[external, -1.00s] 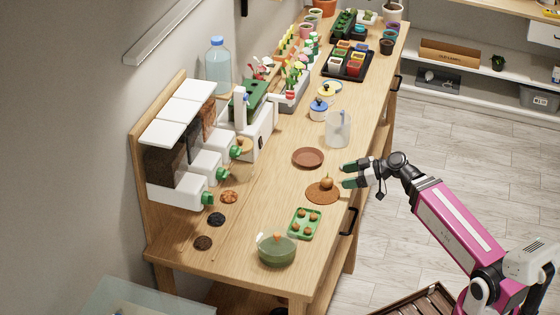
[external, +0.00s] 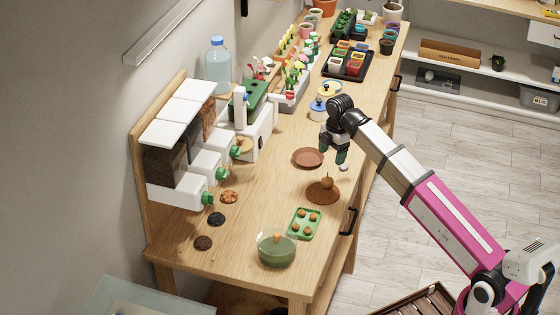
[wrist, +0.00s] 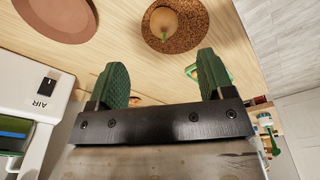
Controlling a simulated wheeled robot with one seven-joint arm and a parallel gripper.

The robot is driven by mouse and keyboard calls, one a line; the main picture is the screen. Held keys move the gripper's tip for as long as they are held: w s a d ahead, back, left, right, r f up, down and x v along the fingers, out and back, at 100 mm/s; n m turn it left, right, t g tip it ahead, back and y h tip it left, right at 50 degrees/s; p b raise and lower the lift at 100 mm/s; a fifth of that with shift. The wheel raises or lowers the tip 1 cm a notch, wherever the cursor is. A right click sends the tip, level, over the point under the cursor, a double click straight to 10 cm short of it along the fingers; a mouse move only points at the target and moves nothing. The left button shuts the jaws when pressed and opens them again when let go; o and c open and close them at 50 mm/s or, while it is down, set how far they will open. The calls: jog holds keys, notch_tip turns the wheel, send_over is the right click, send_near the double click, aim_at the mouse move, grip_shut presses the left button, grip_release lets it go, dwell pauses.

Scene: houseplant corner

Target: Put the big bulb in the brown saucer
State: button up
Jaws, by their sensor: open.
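The big bulb (external: 327,182) is light brown with a pointed top. The brown saucer (external: 300,158) lies empty just behind and left of the patch; in the wrist view the saucer (wrist: 62,18) is at upper left. My gripper (external: 334,160) points down above the bench, behind the bulb and right of the saucer. Its green fingers are open with nothing between them (wrist: 163,62).
A green tray (external: 293,231) of several small bulbs and a green lidded pot (external: 277,252) stand at the front. White dispensers (external: 204,165) line the left side. A blue-lidded jar (external: 318,112) stands behind my gripper.

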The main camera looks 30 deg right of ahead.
aim_at(328, 176)
jog(key=shift+s+f, duration=0.1)
jog(key=shift+f, duration=0.35)
jog(key=f, duration=0.4)
jog(key=shift+a+f, duration=0.3)
jog(key=shift+a, duration=0.05)
jog(key=shift+s+a+f, duration=0.1)
jog(key=shift+a+f, duration=0.05)
jog(key=shift+f, duration=0.7)
jog(key=shift+s+a+f, duration=0.1)
jog(key=shift+a+f, duration=0.1)
jog(key=shift+f, duration=0.65)
jog(key=shift+s+a+f, duration=0.1)
jog(key=shift+a+f, duration=0.05)
jog(key=shift+f, duration=0.7)
jog(key=shift+c, duration=0.3)
jog(key=c, duration=1)
jog(key=shift+r, duration=0.15)
